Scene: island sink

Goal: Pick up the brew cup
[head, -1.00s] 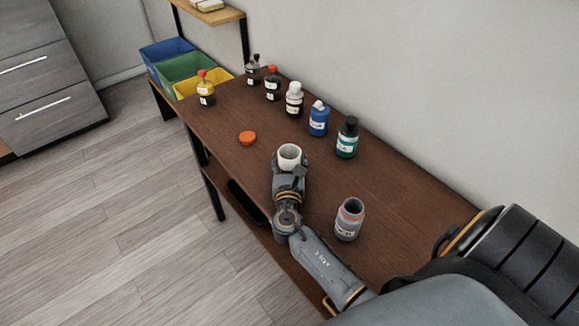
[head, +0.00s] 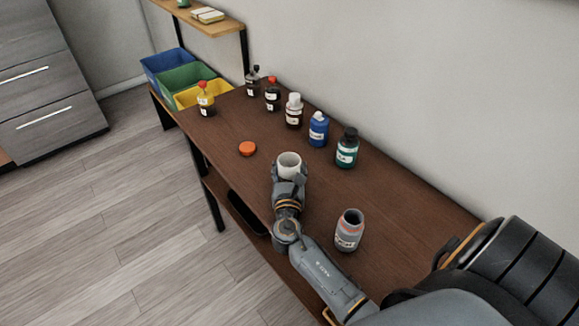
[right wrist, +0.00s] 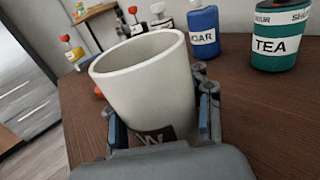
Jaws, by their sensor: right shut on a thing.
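The brew cup, a plain white-grey cup (head: 289,164), is at the front edge side of the brown table in the head view. My right gripper (head: 288,182) is shut on it from the near side. In the right wrist view the cup (right wrist: 145,85) stands between the two fingers (right wrist: 160,122), with part of a dark label low on its side. I cannot tell whether its base touches the table. My left gripper is not in view.
An orange lid (head: 247,149) lies left of the cup. An open grey jar (head: 349,230) stands right of my forearm. Green (head: 347,149) and blue (head: 318,130) bottles and several others line the back by the wall. Coloured bins (head: 185,78) stand beyond the far end.

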